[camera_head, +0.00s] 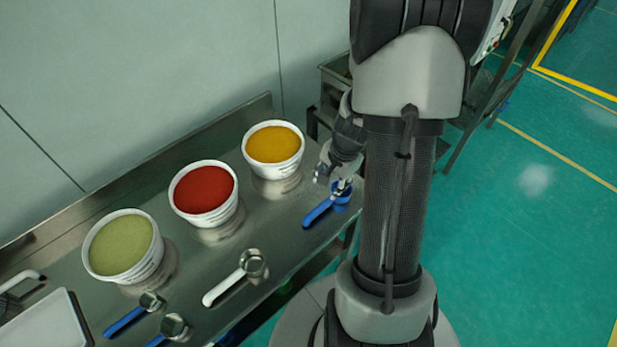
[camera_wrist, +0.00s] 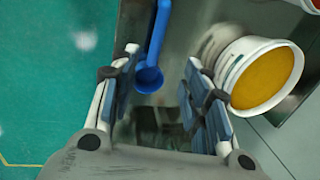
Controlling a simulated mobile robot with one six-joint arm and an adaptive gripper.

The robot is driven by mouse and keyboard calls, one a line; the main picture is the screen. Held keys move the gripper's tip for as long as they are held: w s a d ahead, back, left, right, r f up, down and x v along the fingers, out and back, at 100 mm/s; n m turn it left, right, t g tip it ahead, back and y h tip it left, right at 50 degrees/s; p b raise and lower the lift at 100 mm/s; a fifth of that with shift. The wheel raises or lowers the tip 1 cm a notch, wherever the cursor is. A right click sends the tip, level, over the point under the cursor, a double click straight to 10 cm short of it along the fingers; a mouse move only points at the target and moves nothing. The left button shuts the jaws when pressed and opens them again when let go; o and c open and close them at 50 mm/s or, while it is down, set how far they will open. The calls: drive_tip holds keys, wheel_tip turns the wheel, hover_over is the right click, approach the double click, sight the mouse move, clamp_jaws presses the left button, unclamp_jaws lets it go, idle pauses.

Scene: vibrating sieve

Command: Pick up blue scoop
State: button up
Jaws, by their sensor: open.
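The blue scoop (camera_head: 318,212) lies on the steel table near its right end, with its handle toward the lower left and its cup partly hidden by my gripper (camera_head: 333,184). In the wrist view, the scoop (camera_wrist: 157,38) shows its round cup between the two fingers of my gripper (camera_wrist: 162,56), closer to the left finger. The handle runs up past the fingertips. The fingers are spread apart, with nothing gripped. I cannot tell whether the left finger touches the cup.
White tubs of yellow (camera_head: 273,145), red (camera_head: 204,192) and green powder (camera_head: 122,246) stand along the back of the table (camera_head: 190,285). The yellow tub (camera_wrist: 262,80) is right of my gripper. A white-handled scoop (camera_head: 232,280) and blue-handled scoops (camera_head: 128,317) lie at the front.

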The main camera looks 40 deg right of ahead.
sight(321, 206)
drive_tip(key=b+x, duration=0.6)
drive_tip(key=x, duration=0.6)
drive_tip(key=shift+f, duration=0.4)
drive_tip(key=b+x, duration=0.3)
drive_tip(key=x, duration=0.2)
drive_tip(key=shift+s+d+f, duration=0.1)
drive_tip(key=shift+s+f, duration=0.05)
drive_tip(key=shift+f, duration=0.05)
drive_tip(key=shift+r, duration=0.15)
drive_tip(key=shift+c, duration=0.4)
clamp_jaws()
